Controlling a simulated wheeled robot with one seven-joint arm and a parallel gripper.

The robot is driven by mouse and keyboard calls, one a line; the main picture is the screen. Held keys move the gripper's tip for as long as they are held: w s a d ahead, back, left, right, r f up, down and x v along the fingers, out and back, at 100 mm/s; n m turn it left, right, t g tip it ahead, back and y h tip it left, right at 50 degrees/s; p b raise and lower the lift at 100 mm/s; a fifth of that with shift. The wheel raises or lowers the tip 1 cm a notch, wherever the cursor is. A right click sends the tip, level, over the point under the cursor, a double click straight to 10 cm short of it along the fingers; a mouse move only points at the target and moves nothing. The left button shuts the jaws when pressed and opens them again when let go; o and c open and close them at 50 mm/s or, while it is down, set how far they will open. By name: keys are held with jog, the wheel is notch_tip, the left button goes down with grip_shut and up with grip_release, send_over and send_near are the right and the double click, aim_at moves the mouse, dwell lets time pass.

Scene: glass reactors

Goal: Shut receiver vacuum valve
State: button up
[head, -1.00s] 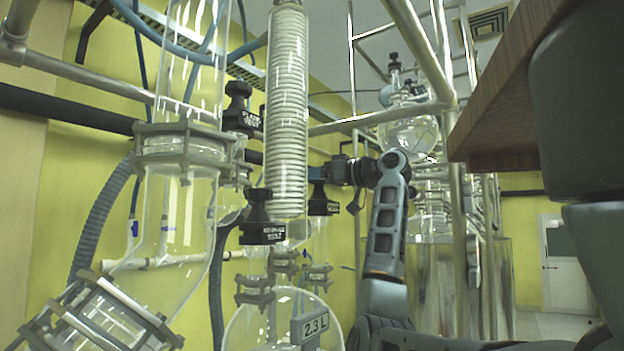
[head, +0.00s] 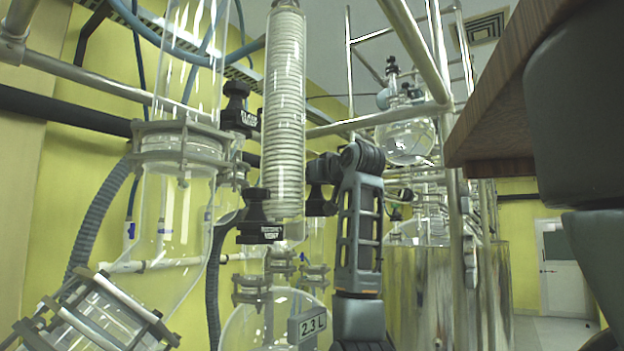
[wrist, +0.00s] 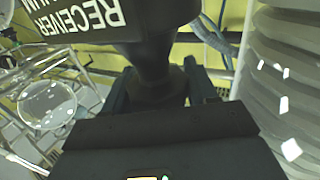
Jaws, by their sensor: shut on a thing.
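The receiver vacuum valve (wrist: 155,65) is black, with a white-lettered RECEIVER label plate (wrist: 75,20) that reads upside down in the wrist view. My gripper (wrist: 158,90) is shut on its narrow black body, with one finger on each side. In the head view the gripper (head: 318,170) is at the valve, just right of the coiled glass column. My arm partly covers the valve there, and its lettering does not show.
The coiled glass column (head: 285,120) stands close beside the gripper. Another black labelled valve (head: 260,222) is left of it, above the round 2.3 L flask (head: 255,325). Steel frame pipes (head: 415,45) and a brown board edge (head: 510,100) are on the right.

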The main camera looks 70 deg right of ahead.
jog(key=shift+g, duration=0.3)
jog(key=o, duration=1)
jog(key=shift+c, duration=0.2)
